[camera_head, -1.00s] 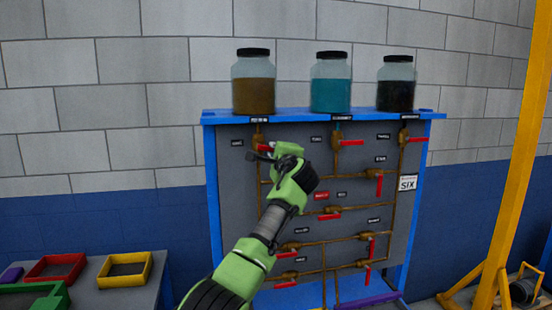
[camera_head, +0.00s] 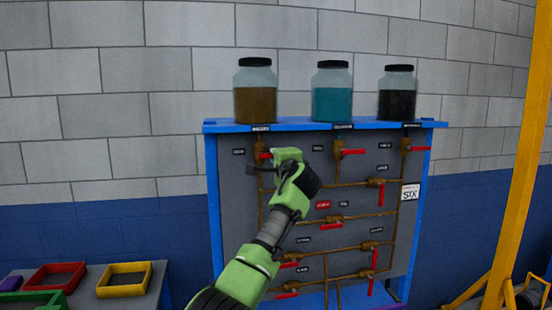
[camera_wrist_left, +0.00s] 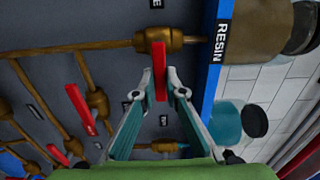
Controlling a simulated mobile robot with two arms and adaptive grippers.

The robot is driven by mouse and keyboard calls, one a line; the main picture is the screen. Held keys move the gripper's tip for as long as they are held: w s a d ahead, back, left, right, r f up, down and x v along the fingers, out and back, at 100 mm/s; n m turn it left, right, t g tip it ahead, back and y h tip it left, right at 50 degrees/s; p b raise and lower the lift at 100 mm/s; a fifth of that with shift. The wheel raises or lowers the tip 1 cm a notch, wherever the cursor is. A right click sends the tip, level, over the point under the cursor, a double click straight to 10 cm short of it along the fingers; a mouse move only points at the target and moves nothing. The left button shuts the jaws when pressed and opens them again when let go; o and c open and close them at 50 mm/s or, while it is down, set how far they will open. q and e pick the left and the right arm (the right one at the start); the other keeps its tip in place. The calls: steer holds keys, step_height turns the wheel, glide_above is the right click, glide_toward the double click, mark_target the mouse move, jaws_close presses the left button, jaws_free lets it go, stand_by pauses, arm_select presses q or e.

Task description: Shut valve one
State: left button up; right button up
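The brass valve (camera_head: 260,147) at the panel's top left, under the brown-filled jar, has a red handle (camera_head: 265,156) pointing right. Its small label cannot be read in the head view. My left gripper (camera_head: 258,167) is at this handle and partly covers it. In the left wrist view the red handle (camera_wrist_left: 159,72) lies between the two fingertips of my left gripper (camera_wrist_left: 157,78), beneath the brass valve body (camera_wrist_left: 158,41). The fingers are apart, with a gap beside the handle; contact cannot be told. My right gripper is not in view.
Other red-handled valves, such as the top middle (camera_head: 350,152) and top right (camera_head: 418,148) ones, sit on the grey panel (camera_head: 232,200). Three jars stand on its blue top. A yellow post (camera_head: 515,150) rises at right; a table with trays (camera_head: 125,280) is at lower left.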

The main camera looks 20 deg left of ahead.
arm_select(q)
steer(key=shift+o, duration=1.4)
steer(key=v, duration=1.2)
